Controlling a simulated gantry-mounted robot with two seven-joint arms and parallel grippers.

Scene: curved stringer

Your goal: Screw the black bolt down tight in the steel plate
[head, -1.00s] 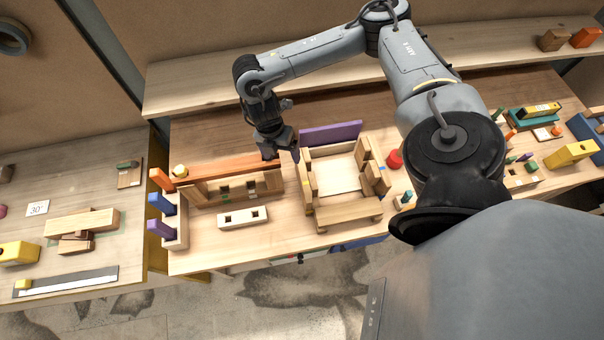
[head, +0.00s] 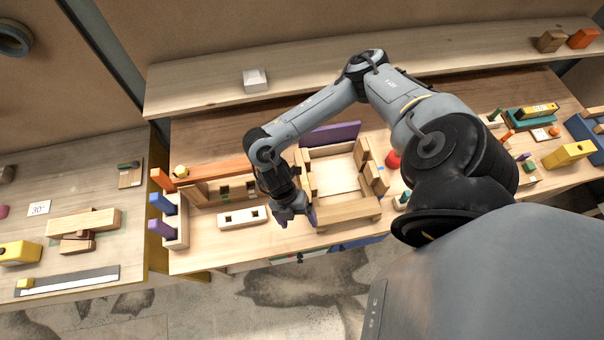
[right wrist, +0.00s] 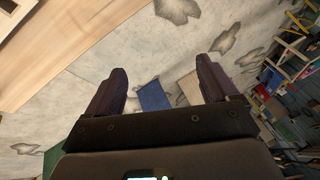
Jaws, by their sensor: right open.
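My right gripper (head: 296,222) is low over the front part of the bench, just left of the wooden frame, and its fingers point toward the front edge. In the right wrist view my right gripper (right wrist: 162,82) is open with nothing between its two dark fingers; the floor shows beyond them. I cannot make out the black bolt or the steel plate for certain in either view. A small dark thing (head: 300,258) shows below the bench's front edge, too small to identify. My left gripper is not in view.
A pale block with two square holes (head: 243,217) lies left of the gripper. The wooden frame (head: 348,213) stands right of it. A slotted holder (head: 176,232) with coloured pieces is farther left. A white block (head: 255,80) sits on the back shelf.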

